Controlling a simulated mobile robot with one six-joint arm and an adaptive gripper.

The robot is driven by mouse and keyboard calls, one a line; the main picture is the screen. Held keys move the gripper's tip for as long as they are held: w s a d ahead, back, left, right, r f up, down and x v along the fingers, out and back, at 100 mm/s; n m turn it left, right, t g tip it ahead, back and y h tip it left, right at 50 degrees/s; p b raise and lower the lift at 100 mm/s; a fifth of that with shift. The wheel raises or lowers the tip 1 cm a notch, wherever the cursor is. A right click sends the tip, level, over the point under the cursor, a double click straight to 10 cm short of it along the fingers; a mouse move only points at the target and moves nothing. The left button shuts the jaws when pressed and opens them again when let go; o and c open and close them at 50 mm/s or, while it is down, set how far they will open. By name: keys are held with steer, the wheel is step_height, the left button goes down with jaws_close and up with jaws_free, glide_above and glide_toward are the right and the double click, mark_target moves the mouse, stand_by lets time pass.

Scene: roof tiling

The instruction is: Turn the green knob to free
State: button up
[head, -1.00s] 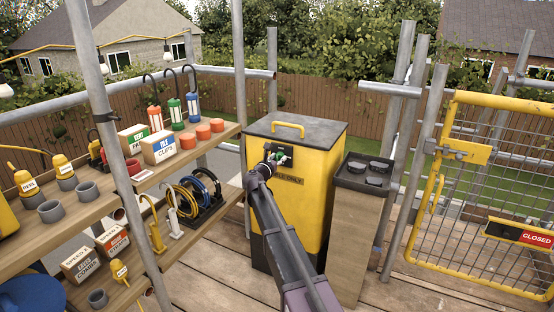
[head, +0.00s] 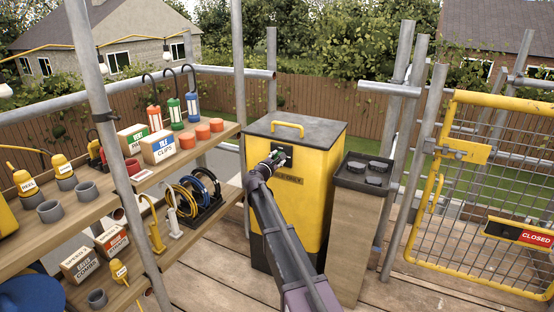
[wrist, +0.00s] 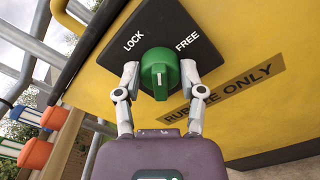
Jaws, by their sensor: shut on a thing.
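The green knob (wrist: 160,72) sits on a black plate (wrist: 150,28) on the front of the yellow bin (head: 308,185). In the wrist view the plate reads LOCK on the left and FREE on the right. A pale line runs along the knob's raised grip, roughly upright in the picture; I cannot tell that it lines up with either word. My gripper (head: 271,162) is at the plate, its two fingers shut on the knob from left and right. In the head view my gripper hides most of the knob.
A wooden post box with dark cups on top (head: 368,170) stands close to the right of the bin. Shelves with lamps, boxes and cable hooks (head: 200,140) are on the left. A yellow mesh gate with a CLOSED sign (head: 520,233) is at the right.

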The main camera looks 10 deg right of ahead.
steer(key=m, duration=0.4)
steer(key=shift+w+m, duration=0.1)
steer(key=shift+m, duration=0.2)
steer(key=m, duration=0.4)
steer(key=shift+f+m, duration=0.1)
steer(key=shift+m, duration=0.3)
steer(key=o, duration=1.1)
steer(key=shift+o, duration=0.2)
steer(key=v, duration=1.2)
steer(key=shift+d, duration=0.1)
